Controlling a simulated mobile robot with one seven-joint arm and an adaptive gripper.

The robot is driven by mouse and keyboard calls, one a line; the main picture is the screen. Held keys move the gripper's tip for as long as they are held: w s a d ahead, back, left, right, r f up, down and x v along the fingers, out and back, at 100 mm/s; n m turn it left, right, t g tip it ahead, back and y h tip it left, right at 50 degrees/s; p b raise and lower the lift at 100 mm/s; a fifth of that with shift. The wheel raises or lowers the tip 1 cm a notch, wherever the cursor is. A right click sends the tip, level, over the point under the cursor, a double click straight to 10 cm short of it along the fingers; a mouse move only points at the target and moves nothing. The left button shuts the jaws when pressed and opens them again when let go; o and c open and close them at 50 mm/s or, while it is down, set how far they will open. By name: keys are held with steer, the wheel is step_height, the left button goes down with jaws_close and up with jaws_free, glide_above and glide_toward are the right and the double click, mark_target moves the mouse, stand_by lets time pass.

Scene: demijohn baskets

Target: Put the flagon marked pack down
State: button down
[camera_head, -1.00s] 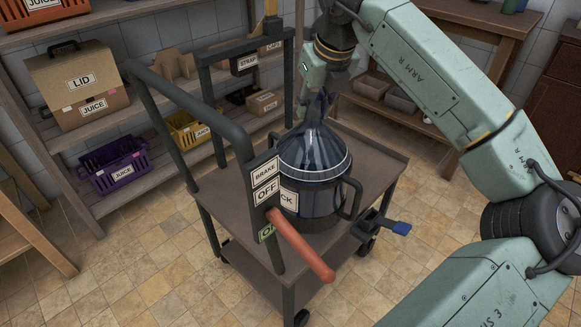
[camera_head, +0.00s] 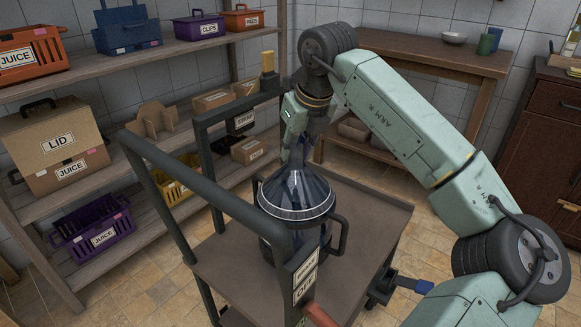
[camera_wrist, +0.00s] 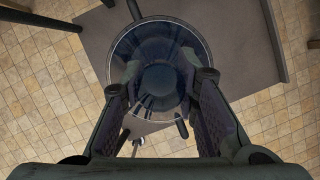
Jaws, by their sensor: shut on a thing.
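The dark blue glass flagon (camera_head: 293,190), with a pale ring around its shoulder, is upright over the cart (camera_head: 372,205). A black handle (camera_head: 343,233) stands out at its right side. My gripper (camera_head: 297,148) comes down from above and is shut on the flagon's neck. In the wrist view the flagon (camera_wrist: 150,45) lies straight below, between the two fingers (camera_wrist: 160,85). The flagon's lower part and its label are hidden behind the cart's post and brake sign (camera_head: 304,278), so I cannot tell whether its base touches the cart top.
The cart's grey push rails (camera_head: 205,185) and red lever (camera_head: 322,317) stand on the near and left sides. Cart top is bare to the right.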

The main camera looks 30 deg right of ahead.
steer(key=w+d+f+p, duration=0.1)
steer(key=d+f+p, duration=0.2)
steer(key=d, duration=0.9)
steer(key=shift+w+d+f+p, duration=0.25)
steer(key=shift+w+f+p, duration=0.15)
steer(key=shift+f, duration=0.3)
steer(key=shift+f, duration=0.15)
steer(key=c, duration=1.2)
jaws_free()
steer(key=shift+c, duration=0.2)
steer(key=b+v, duration=0.1)
steer(key=v, duration=1.1)
steer(key=shift+b, duration=0.35)
